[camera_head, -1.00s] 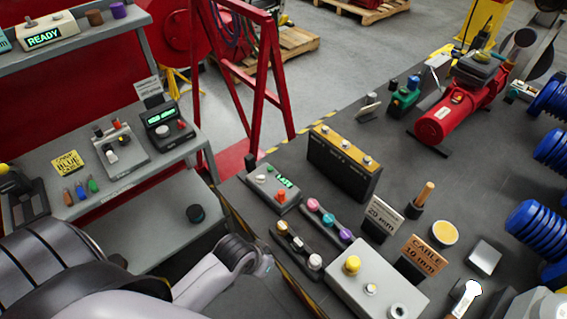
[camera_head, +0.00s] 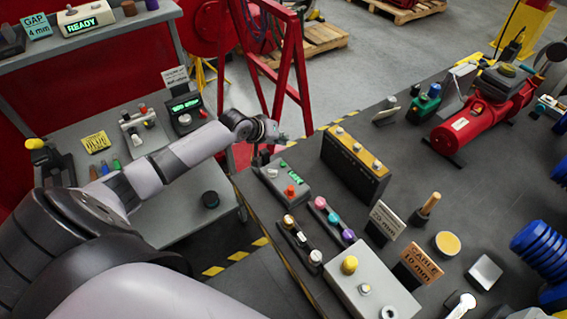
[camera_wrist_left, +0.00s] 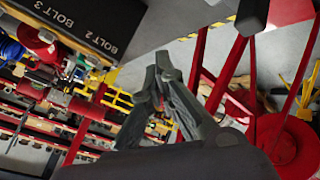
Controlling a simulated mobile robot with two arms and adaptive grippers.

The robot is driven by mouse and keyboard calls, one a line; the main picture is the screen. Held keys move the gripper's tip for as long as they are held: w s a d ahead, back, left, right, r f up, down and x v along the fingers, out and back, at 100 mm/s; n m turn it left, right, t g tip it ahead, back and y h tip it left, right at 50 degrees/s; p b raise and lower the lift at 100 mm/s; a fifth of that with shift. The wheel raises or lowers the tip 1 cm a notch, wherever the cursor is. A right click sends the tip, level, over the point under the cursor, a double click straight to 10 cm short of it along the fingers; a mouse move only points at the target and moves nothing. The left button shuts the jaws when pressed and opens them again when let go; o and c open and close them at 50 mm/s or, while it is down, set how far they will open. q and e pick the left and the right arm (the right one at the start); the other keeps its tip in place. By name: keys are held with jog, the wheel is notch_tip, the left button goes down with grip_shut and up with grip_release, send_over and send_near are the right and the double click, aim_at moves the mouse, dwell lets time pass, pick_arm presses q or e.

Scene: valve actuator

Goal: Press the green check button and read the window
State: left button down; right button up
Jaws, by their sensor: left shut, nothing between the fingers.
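A small grey control box (camera_head: 283,181) stands at the left edge of the dark workbench. It has a lit green window (camera_head: 297,176), an orange-red knob (camera_head: 290,191) and a pale knob. I cannot clearly make out a green check button on it, and the window's text is too small to read. My left gripper (camera_head: 276,135) is shut and empty. In the head view it appears just above and behind the box, apart from it. In the left wrist view the closed fingers (camera_wrist_left: 165,78) show at the centre. My right gripper is not in view.
A black block with a yellow top (camera_head: 355,164) stands right of the control box; its BOLT labels show in the wrist view (camera_wrist_left: 75,28). Racks of coloured knobs (camera_head: 333,218) and a grey box with a yellow button (camera_head: 349,265) are in front. A red frame (camera_head: 290,75) stands behind.

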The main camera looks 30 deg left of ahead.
aim_at(281, 162)
pick_arm(q)
jog(key=shift+w+a+r, duration=0.15)
jog(key=shift+w+a, duration=0.05)
jog(key=shift+a, duration=0.25)
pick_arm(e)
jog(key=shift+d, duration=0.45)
